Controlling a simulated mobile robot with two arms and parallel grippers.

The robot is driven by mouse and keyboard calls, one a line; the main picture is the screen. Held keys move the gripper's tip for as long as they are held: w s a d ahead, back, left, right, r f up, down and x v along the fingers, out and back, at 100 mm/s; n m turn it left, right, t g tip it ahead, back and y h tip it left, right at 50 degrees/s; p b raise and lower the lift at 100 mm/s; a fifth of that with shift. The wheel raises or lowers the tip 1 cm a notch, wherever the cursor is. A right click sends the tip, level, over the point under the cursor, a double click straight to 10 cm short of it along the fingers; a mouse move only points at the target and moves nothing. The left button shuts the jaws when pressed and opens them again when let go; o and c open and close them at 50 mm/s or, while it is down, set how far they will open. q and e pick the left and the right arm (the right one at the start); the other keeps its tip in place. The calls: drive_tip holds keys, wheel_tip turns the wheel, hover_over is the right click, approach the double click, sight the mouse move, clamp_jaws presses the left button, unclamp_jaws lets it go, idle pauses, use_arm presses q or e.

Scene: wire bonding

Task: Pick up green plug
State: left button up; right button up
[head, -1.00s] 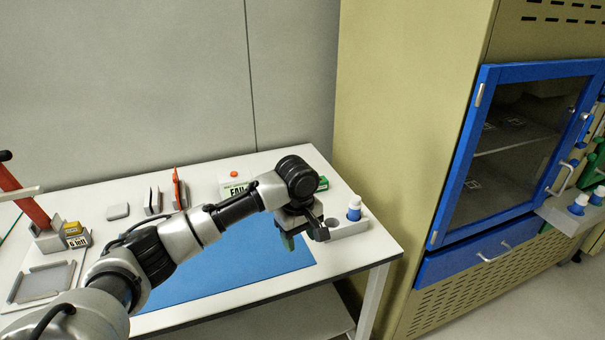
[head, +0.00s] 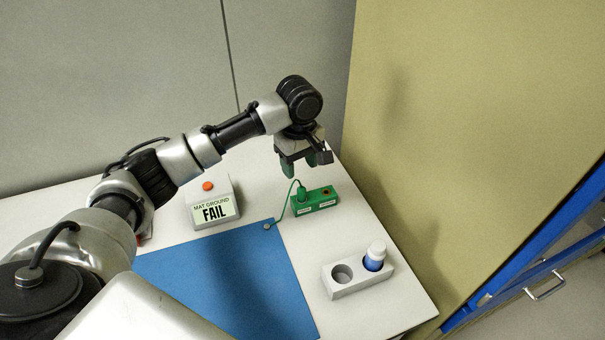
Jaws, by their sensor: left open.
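The green plug (head: 302,192) stands in the left part of a green socket block (head: 325,203) on the white table. A thin green cord runs from it to a round snap (head: 267,226) at the corner of the blue mat (head: 220,277). My left gripper (head: 303,166) is open and empty, its green-tipped fingers pointing down. In the picture it is just above the plug and the block, apart from both; its exact height is hard to tell. My right gripper is not in view.
A box reading "MAT GROUND FAIL" (head: 214,205) with an orange button stands left of the block. A grey two-hole holder (head: 345,291) with a blue-and-white bottle (head: 375,257) stands in front on the right. A tan cabinet (head: 450,120) rises beside the table's right edge.

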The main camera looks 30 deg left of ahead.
sight(302, 188)
use_arm(q)
wheel_tip(302, 188, down, 5)
drive_tip(key=shift+s+r, duration=0.15)
drive_tip(key=shift+f, duration=0.6)
drive_tip(key=f, duration=0.3)
drive_tip(key=shift+w+d+f, duration=0.15)
drive_tip(key=shift+w+f, duration=0.2)
drive_tip(key=shift+f, duration=0.5)
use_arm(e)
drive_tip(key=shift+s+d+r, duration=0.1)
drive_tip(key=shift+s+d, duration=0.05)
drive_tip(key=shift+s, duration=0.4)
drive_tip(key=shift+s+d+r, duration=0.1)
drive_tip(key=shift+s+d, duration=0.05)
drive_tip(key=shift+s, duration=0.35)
use_arm(q)
drive_tip(key=shift+c, duration=0.8)
drive_tip(key=c, duration=0.8)
drive_tip(key=shift+c, duration=0.2)
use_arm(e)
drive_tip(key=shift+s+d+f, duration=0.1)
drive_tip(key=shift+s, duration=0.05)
use_arm(q)
drive_tip(key=shift+r, duration=0.15)
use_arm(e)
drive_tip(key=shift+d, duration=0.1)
